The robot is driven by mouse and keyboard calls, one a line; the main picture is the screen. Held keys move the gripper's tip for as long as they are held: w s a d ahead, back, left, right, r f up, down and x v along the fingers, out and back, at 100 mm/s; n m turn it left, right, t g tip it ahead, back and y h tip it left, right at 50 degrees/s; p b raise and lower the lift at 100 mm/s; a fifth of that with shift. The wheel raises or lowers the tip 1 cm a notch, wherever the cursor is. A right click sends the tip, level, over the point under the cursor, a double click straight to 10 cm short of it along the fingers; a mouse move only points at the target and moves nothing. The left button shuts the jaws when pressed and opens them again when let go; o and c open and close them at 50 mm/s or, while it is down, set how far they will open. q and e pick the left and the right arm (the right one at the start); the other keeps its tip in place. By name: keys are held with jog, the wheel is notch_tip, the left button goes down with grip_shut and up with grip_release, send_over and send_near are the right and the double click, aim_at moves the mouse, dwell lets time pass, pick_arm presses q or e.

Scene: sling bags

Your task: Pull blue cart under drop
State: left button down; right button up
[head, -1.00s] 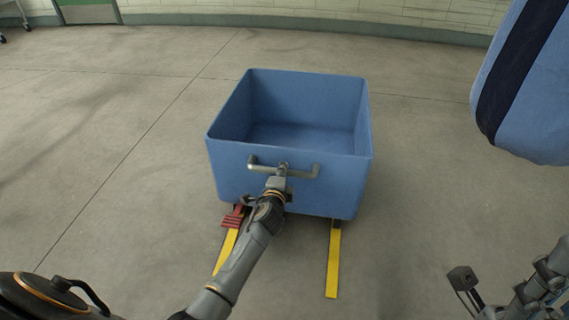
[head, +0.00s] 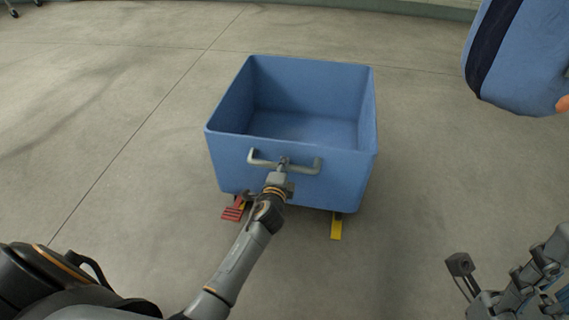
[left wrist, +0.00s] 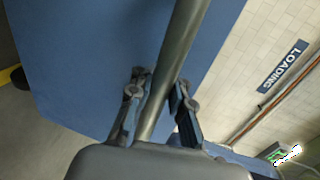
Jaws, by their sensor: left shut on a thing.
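The blue cart (head: 335,180) stands on the floor in the middle of the head view, its open top empty. A grey bar handle (head: 310,165) is fixed to its near wall. My left gripper (head: 284,163) is shut on the middle of this handle. In the left wrist view my left gripper (left wrist: 160,95) has a finger on each side of the handle bar (left wrist: 180,50), with the blue cart wall (left wrist: 90,60) behind. A red pedal (head: 233,209) sticks out low at the cart's near left. My right gripper (head: 460,265) shows at the lower right, apart from the cart; its fingers are unclear.
A hanging blue bag (head: 535,70) with a dark stripe is at the upper right, clear of the cart. The concrete floor around is open. A LOADING sign (left wrist: 283,67) is on the wall.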

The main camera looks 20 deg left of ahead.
pick_arm(q)
jog(key=shift+w+r, duration=0.1)
jog(key=shift+r, duration=0.1)
jog(key=c, duration=1.2)
grip_release()
jog(key=shift+f, duration=0.1)
jog(key=shift+s, duration=0.4)
jog(key=v, duration=1.1)
jog(key=shift+s, duration=0.15)
jog(key=shift+d, duration=0.1)
